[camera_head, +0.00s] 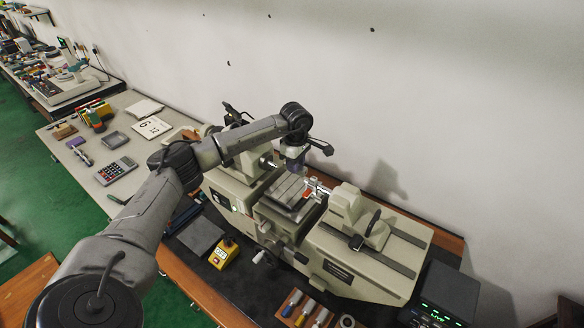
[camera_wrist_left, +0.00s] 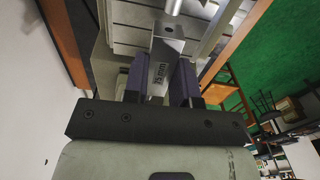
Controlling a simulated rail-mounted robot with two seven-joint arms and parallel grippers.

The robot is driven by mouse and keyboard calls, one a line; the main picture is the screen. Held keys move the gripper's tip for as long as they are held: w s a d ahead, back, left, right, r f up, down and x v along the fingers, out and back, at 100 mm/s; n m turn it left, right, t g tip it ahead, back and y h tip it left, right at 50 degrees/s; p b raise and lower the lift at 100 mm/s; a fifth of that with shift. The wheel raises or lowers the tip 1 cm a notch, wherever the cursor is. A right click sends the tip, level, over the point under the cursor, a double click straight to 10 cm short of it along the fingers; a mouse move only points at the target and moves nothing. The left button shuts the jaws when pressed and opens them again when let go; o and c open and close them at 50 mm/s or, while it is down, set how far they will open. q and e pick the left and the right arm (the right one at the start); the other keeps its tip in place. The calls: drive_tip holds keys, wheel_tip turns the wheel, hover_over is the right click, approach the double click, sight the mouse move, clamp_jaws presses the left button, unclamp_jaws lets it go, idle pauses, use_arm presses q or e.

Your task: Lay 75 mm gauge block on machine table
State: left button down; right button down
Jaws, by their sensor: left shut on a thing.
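The 75 mm gauge block (camera_wrist_left: 158,68) is a grey metal bar marked "75 mm". In the left wrist view it stands between the two dark fingers of my left gripper (camera_wrist_left: 160,82), which is shut on it. In the head view my left gripper (camera_head: 293,164) points down over the machine table (camera_head: 284,189), a grey slotted plate in the middle of the beige measuring machine. The slotted table also shows beyond the block in the left wrist view (camera_wrist_left: 128,14). I cannot tell whether the block touches the table. My right gripper is not in view.
The machine's beige tailstock (camera_head: 349,207) stands right of the table, and its headstock lies to the left. A yellow box (camera_head: 224,253) and a dark grey plate (camera_head: 200,236) lie in front. A calculator (camera_head: 115,171) is on the left bench. A wall runs behind.

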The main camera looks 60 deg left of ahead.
use_arm(q)
drive_tip(key=shift+s+a+f, duration=0.15)
drive_tip(key=shift+s+f, duration=0.1)
drive_tip(key=shift+f, duration=0.35)
drive_tip(key=b, duration=0.4)
hover_over(294, 189)
wheel_tip(294, 189, down, 4)
drive_tip(key=shift+a+f, duration=0.1)
drive_tip(key=shift+f, duration=0.05)
drive_tip(key=shift+f+b, duration=0.3)
drive_tip(key=shift+f, duration=0.7)
drive_tip(key=shift+f, duration=0.4)
idle(0.4)
drive_tip(key=c, duration=0.8)
unclamp_jaws()
drive_tip(key=shift+c, duration=0.2)
drive_tip(key=shift+r, duration=0.15)
